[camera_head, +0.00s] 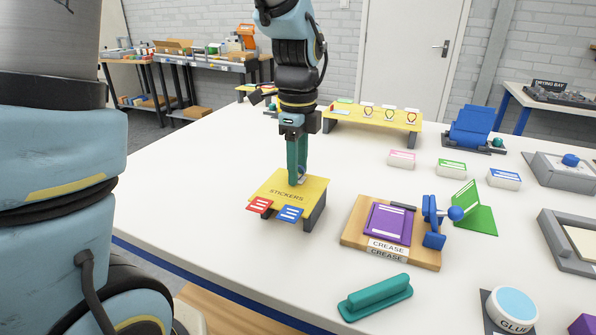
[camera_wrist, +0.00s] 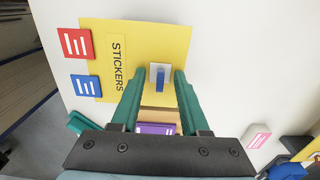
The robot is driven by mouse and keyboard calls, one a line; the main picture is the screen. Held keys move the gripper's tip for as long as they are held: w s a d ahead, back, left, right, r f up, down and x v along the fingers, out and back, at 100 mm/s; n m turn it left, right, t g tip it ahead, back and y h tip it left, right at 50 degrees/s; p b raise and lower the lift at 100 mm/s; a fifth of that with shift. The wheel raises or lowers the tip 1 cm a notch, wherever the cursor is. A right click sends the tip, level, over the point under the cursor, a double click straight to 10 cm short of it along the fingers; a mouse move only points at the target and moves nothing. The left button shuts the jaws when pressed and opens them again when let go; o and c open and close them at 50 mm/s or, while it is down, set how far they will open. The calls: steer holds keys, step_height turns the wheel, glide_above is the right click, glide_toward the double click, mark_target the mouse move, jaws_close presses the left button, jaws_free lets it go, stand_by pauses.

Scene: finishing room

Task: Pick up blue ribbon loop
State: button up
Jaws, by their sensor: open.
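A small white piece with a blue strip (camera_wrist: 160,77), which looks like the blue ribbon loop, sits on the yellow stickers stand (camera_head: 312,188) in the wrist view. My gripper (camera_wrist: 160,84) is open, with one teal finger on each side of this piece. Whether the fingers touch it I cannot tell. In the head view my gripper (camera_head: 297,180) points straight down at the back part of the stand, and its fingers largely hide the piece. A red sticker (camera_head: 260,205) and a blue sticker (camera_head: 291,213) lie along the stand's front edge.
A wooden crease board (camera_head: 350,235) with a purple card (camera_head: 388,223) and a blue lever stands right of the stand. A teal handled block (camera_head: 375,297) lies in front. A yellow rack (camera_head: 372,116) with several red-marked loops stands behind. White table is free to the left.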

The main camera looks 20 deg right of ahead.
jaws_close()
stand_by(0.3)
stand_by(0.3)
